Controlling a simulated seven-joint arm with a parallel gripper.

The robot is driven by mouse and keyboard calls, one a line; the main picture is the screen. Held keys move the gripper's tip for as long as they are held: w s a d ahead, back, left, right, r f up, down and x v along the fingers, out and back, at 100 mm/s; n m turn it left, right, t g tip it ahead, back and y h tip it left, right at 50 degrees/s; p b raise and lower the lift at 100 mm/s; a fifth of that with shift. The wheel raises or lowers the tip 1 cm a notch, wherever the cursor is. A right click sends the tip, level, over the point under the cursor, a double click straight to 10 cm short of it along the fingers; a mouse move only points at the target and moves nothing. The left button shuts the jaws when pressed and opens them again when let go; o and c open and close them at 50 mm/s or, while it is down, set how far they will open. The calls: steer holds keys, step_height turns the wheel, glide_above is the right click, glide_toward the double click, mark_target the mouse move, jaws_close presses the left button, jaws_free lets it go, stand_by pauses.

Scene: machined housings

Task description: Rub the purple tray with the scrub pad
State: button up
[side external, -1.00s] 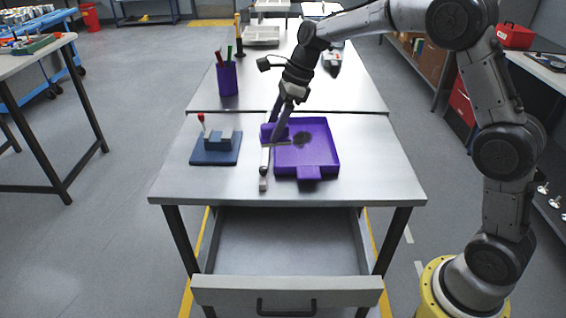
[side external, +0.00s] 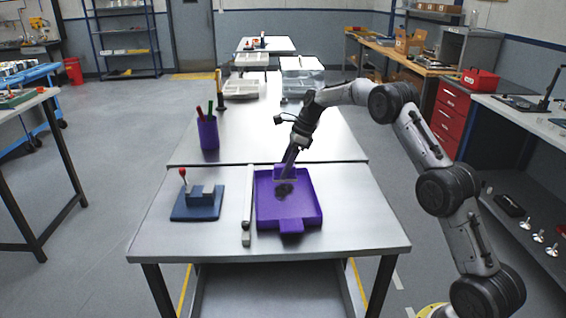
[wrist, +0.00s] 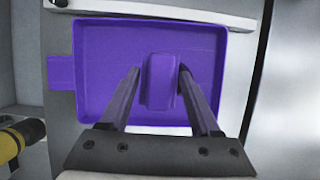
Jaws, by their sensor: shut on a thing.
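The purple tray (side external: 313,207) lies flat on the near metal table, and its tab points towards the side camera. A dark patch (side external: 284,190) shows on its floor, left of the middle. My gripper (side external: 287,174) is over the tray and points down. In the wrist view my gripper (wrist: 159,72) is shut on a purple block, the scrub pad (wrist: 160,85), which is over the tray floor (wrist: 105,75). The pad (side external: 285,171) looks raised in the side view, but whether it touches the tray I cannot tell. The dark patch does not show in the wrist view.
A long grey bar (side external: 248,205) lies close along the tray's left side. A blue base with a red-knobbed lever (side external: 198,204) stands left of it. A purple pen cup (side external: 208,133) stands farther back. The table right of the tray is clear.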

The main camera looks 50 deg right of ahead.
mark_target(285, 181)
steer(key=shift+f, duration=2.7)
steer(key=shift+w+d+f, duration=0.35)
steer(key=shift+w+f, duration=0.1)
steer(key=shift+f, duration=0.15)
steer(key=shift+w+d, duration=1)
steer(key=shift+w, duration=0.05)
steer(key=shift+s+a, duration=1.45)
steer(key=shift+s, duration=0.1)
steer(key=shift+w, duration=0.35)
steer(key=shift+w+d, duration=1.25)
steer(key=shift+s+a, duration=1.25)
steer(key=shift+s, duration=0.05)
steer(key=shift+s+a+r, duration=0.1)
steer(key=shift+s+r, duration=0.05)
steer(key=shift+r, duration=3.95)
